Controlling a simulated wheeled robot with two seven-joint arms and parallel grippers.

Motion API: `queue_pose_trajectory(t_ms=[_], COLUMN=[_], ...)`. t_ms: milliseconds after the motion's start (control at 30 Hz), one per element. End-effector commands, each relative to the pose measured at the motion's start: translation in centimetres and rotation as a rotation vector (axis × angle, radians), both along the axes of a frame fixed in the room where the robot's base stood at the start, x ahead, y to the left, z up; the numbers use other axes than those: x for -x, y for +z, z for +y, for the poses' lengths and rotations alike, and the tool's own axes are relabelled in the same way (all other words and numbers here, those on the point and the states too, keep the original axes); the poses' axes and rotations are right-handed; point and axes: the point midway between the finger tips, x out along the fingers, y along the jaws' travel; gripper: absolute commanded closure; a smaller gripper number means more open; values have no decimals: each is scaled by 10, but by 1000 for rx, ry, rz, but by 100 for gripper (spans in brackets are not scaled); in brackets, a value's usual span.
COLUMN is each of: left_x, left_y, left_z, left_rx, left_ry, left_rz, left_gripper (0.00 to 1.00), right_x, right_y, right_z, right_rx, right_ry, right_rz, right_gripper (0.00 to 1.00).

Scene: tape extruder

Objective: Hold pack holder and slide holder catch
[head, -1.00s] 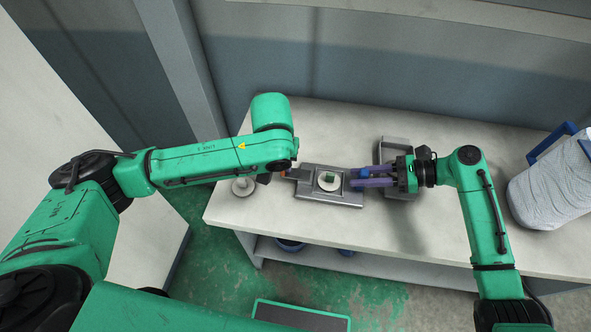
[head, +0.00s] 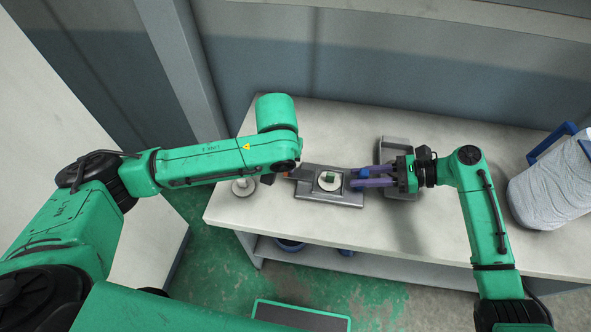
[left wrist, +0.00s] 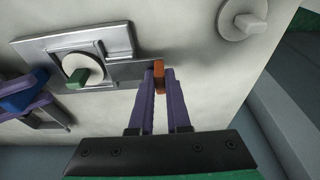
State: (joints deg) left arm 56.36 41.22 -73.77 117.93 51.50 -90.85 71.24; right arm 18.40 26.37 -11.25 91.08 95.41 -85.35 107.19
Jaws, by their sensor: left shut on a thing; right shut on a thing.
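The pack holder (head: 330,197) is a flat grey metal plate on the bench, carrying a white disc with a green block (head: 330,177). It also shows in the left wrist view (left wrist: 120,42). The orange holder catch (left wrist: 159,72) is at the plate's edge, between the purple fingertips of my left gripper (left wrist: 160,78), which is shut on it. In the head view my left forearm hides most of that gripper. My right gripper (head: 360,177) is shut on a blue handle (left wrist: 24,96) at the plate's right side; its fingers partly hide the handle.
A white round knob-like part (head: 243,187) stands on the bench left of the plate. A grey metal bracket (head: 395,146) stands behind my right gripper. The front of the bench (head: 430,240) is clear.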

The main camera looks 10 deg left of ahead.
Motion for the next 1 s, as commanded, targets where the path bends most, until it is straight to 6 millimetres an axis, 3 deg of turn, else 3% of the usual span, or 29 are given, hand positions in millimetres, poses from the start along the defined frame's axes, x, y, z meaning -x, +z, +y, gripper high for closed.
queue_pose_trajectory(t_ms=[867,900,967,1000], left_x=[0,0,0,0], left_y=[0,1,0,0], left_z=[-29,-28,-28,-28], left_rx=[5,4,4,4], left_ry=[-3,-3,-2,-2], left_rz=[-1,-1,-1,-1], left_gripper=[100,70,50,50], right_x=[1,1,1,1], right_y=[0,0,0,0], right_z=[1,1,1,1], right_rx=[-2,-2,-2,-2], right_ry=[3,3,3,3], right_rz=[1,1,1,1], right_gripper=[100,100,100,100])
